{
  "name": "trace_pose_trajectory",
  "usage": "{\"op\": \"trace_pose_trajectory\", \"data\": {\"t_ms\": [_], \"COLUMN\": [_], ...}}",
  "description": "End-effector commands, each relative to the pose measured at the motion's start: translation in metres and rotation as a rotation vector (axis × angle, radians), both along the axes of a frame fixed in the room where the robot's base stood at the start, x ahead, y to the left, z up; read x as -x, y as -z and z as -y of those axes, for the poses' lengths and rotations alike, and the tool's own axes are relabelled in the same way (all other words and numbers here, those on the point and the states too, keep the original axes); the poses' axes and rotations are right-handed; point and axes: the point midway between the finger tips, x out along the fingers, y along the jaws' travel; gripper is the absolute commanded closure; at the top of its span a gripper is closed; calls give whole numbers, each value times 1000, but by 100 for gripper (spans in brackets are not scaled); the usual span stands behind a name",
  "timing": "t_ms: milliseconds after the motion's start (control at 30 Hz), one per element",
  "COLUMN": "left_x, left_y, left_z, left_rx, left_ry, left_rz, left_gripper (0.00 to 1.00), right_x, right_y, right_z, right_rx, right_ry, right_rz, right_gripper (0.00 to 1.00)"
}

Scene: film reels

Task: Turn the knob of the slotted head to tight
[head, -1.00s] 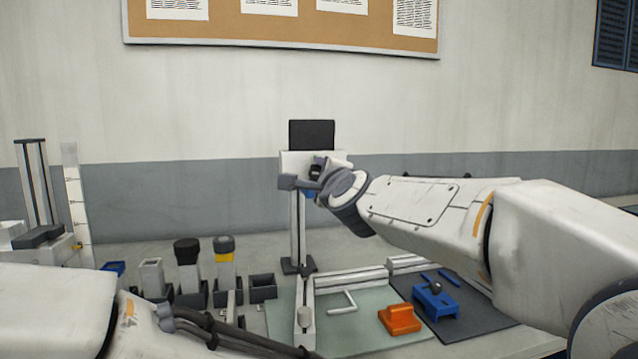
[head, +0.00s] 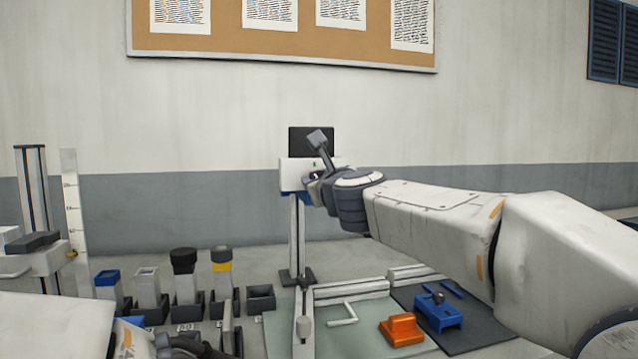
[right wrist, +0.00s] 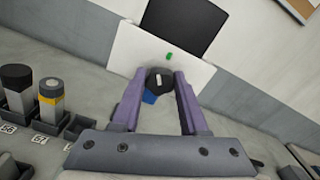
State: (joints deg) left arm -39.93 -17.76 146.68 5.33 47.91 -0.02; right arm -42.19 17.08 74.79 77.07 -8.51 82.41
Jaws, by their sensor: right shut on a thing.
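The slotted head is a white block (head: 292,173) with a black panel (head: 304,136) behind it, on an upright post. Its round black knob (right wrist: 160,82) carries a small pale mark and sits between the fingers of my right gripper (right wrist: 159,88) in the right wrist view. That gripper is shut on the knob. In the head view, my right gripper (head: 316,160) is at the block's front, one finger pointing up. A green mark (right wrist: 169,56) shows on the white face above the knob. Only my left arm shows at the lower left; its fingertips are out of sight.
Several bottles and holders, including a black-capped one (head: 185,262) and a yellow-banded one (head: 222,262), stand left of the post. An orange block (head: 401,330) and a blue fixture (head: 438,312) lie on mats at the right front. A ruler (head: 73,205) stands at the left.

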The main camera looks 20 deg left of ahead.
Motion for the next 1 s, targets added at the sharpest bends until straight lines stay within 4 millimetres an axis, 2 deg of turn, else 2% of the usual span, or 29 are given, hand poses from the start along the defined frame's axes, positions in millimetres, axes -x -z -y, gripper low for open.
{"op": "trace_pose_trajectory", "data": {"t_ms": [500, 1000], "left_x": [0, 0], "left_y": [10, 12], "left_z": [0, 0], "left_rx": [0, 0], "left_ry": [0, 0], "left_rz": [0, 0], "left_gripper": [50, 50], "right_x": [-1, -1], "right_y": [2, 2], "right_z": [0, 1], "right_rx": [-350, -473], "right_ry": [-1, 0], "right_rz": [-238, -322], "right_gripper": [100, 100]}}
